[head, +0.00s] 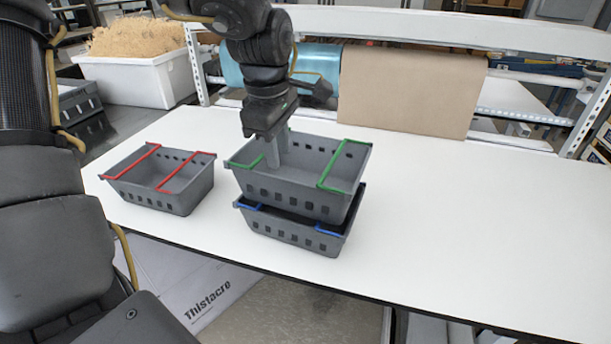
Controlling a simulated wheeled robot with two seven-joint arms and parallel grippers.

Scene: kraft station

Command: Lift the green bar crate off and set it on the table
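The grey green bar crate (285,191) has two green bars across its top. It sits stacked on a grey crate with blue bars (290,232), whose lower part shows beneath it. My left gripper (275,154) points down at the left green bar (247,163), with its fingers reaching down to the crate's rim level and hiding part of that bar. Whether the fingers are closed on the bar I cannot tell. The right green bar (335,166) is free. My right gripper is not in view.
A grey crate with red bars (160,190) stands on the white table (460,220) to the left of the stack. The table right of the stack is clear. A roll of brown paper (408,90) hangs behind the table. The front table edge runs close below the stack.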

